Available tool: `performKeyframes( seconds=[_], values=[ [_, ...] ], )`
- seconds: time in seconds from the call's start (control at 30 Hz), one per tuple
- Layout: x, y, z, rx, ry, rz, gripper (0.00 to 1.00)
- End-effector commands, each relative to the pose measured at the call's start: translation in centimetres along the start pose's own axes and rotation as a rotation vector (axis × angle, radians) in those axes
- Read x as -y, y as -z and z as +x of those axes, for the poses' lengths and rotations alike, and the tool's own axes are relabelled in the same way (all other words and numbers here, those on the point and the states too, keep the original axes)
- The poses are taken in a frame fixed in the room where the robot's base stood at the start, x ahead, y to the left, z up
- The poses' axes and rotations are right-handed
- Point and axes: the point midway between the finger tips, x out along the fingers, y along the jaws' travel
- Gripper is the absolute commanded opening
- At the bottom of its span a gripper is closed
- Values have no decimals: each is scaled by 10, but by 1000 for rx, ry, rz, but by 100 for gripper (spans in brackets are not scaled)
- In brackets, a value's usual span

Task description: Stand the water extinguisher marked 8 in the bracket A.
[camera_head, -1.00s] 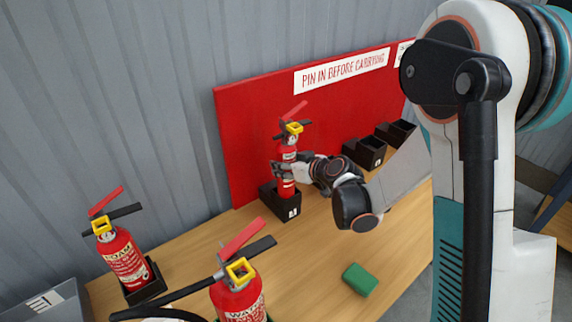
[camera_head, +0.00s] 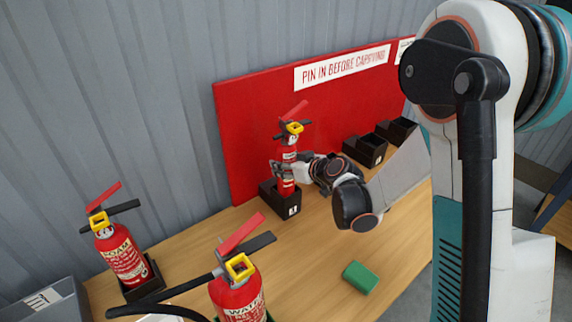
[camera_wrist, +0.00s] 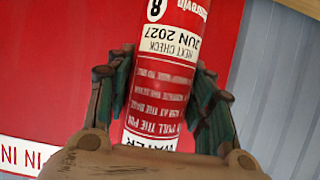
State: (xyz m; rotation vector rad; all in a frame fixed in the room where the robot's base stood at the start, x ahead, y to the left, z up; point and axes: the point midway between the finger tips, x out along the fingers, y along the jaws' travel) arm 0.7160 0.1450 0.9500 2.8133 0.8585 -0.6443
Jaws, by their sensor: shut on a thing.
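The water extinguisher marked 8 (camera_head: 288,160) stands upright in a black bracket (camera_head: 284,204) at the foot of the red board. Its red body, yellow pin piece and red lever show in the head view. My gripper (camera_head: 279,172) is shut around its body. In the wrist view the extinguisher (camera_wrist: 168,65) appears upside down with an 8, "JUN 2027" and "WATER" on its labels. The gripper fingers (camera_wrist: 163,100) lie on both sides of it. The bracket's front label is too small to read for certain. The extinguisher's base is hidden inside the bracket.
Two more black brackets (camera_head: 366,151) stand empty along the board to the right. A foam extinguisher (camera_head: 122,255) and another water extinguisher (camera_head: 238,295) stand at the front left. A green block (camera_head: 360,277) lies on the wooden table (camera_head: 310,260). A grey box (camera_head: 45,305) is at the lower left.

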Motion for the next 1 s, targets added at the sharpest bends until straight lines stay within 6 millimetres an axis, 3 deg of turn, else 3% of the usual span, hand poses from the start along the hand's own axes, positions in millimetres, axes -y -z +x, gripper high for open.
performKeyframes(
  seconds=[1.0],
  values=[
    [0, -14, 7, -2, -1, 1, 1]
  ],
)
